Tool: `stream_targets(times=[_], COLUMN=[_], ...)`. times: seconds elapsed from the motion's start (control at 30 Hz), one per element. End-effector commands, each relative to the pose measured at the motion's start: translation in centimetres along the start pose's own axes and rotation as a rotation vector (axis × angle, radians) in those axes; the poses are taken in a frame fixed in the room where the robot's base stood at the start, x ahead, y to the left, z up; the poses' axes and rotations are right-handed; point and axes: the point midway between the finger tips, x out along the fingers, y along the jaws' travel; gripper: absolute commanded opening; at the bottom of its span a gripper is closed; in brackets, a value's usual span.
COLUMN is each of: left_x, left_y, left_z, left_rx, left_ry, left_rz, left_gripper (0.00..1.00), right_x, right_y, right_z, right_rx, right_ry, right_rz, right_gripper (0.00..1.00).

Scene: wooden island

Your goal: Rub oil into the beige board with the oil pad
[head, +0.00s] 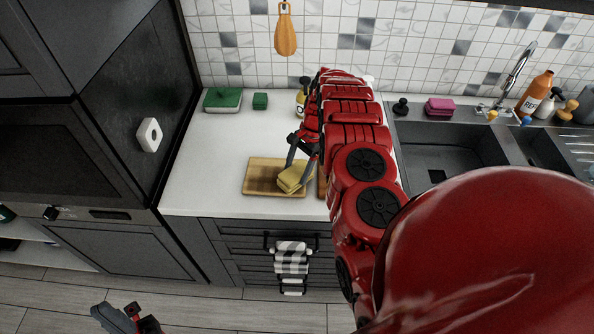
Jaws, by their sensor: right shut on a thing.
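The beige board (258,178) lies flat near the counter's front edge. The yellow oil pad (291,182) is over the right part of the board and seems to rest on it. My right gripper (298,167) reaches down from above and is shut on the pad. My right arm covers the counter just right of the board. My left gripper (124,318) is low at the bottom left, away from the counter. It is cut by the frame edge, and its jaws are unclear.
A brown board edge (323,184) shows beside my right arm. Counter left of the board is clear.

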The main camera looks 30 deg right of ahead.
Motion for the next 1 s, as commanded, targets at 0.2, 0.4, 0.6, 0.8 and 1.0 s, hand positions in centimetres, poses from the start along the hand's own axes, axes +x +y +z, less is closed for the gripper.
stream_targets(times=[0.2,0.4,0.6,0.8,1.0], left_x=[-2.3,-2.6,-3.6,-4.6,-4.4], left_y=[0.1,0.1,0.2,0.2,0.2], left_z=[0.4,0.4,0.6,0.8,0.8], left_rx=[0.000,0.000,0.000,0.000,0.000], left_ry=[0.000,0.000,0.000,0.000,0.000], left_rz=[0.000,0.000,0.000,0.000,0.000], left_gripper=[0.00,0.00,0.00,0.00,0.00], right_x=[0.3,-0.3,-0.1,-0.4,-0.6], right_y=[-0.8,-1.0,-1.2,-1.5,-1.5], right_z=[-1.0,-1.0,-1.4,-1.6,-1.5], right_rx=[0.000,0.001,0.001,0.000,0.001], right_ry=[0.001,-0.002,0.000,-0.001,-0.001], right_rz=[-0.003,0.000,-0.002,-0.001,-0.001], right_gripper=[0.32,0.32,0.32,0.32,0.32])
